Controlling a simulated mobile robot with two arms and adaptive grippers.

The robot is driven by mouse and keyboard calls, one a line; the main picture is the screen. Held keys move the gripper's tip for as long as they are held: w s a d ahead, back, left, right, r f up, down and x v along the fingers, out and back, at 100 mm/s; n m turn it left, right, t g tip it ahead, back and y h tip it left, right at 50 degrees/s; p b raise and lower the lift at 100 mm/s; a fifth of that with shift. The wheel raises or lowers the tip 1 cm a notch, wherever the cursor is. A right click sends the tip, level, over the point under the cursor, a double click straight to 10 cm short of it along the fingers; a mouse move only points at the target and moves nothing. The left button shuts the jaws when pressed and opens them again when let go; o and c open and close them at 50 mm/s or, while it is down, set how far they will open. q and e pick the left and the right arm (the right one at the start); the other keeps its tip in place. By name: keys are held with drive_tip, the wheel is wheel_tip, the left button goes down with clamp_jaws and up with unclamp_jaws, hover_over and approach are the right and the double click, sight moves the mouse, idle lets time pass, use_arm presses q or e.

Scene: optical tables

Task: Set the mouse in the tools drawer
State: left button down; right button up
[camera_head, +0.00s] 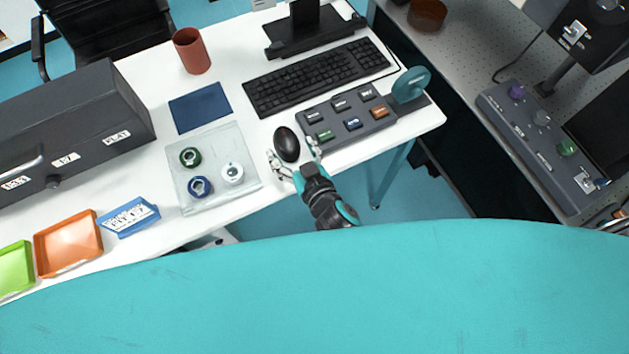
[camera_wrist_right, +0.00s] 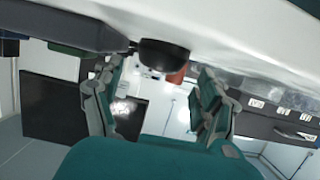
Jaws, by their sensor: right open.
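The black mouse (camera_head: 287,144) lies on the white desk, between the clear tray and the button panel. My right gripper (camera_head: 294,158) is open at the desk's front edge, its fingers on either side of the mouse's near end. In the right wrist view the mouse (camera_wrist_right: 164,55) shows between and beyond the open fingers (camera_wrist_right: 157,95). I cannot tell whether a finger touches it. A dark grey drawer unit (camera_head: 75,125) with white labels stands at the left of the desk; its drawers look shut, and the labels are too small to read surely. My left gripper is out of view.
A clear tray (camera_head: 215,202) with several round parts lies left of the mouse. Orange (camera_head: 68,243) and green trays sit front left. A blue mat (camera_head: 200,107) lies behind.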

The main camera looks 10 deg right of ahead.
drive_tip(key=b+v, duration=0.2)
drive_tip(key=v, duration=1.2)
drive_tip(key=shift+s+r, duration=0.15)
drive_tip(key=shift+s, duration=0.2)
drive_tip(key=s+d+f+g+h, duration=0.1)
drive_tip(key=s+d+f+g, duration=0.15)
drive_tip(key=f, duration=1.05)
drive_tip(key=s+d+f+g+h, duration=0.1)
drive_tip(key=s+d+f+g, duration=0.15)
drive_tip(key=f, duration=1.15)
drive_tip(key=s+d+f+g+h, duration=0.1)
drive_tip(key=s+d+f+g, duration=0.3)
drive_tip(key=s+f, duration=0.5)
drive_tip(key=s+d+f+m+g+h, duration=0.1)
drive_tip(key=s+d+f+g, duration=0.2)
drive_tip(key=s+d+f, duration=0.6)
wheel_tip(320, 180, down, 2)
drive_tip(key=shift+s+f+g+h, duration=0.2)
drive_tip(key=shift+g+h, duration=0.1)
drive_tip(key=shift+g, duration=0.1)
drive_tip(key=shift+c, duration=0.3)
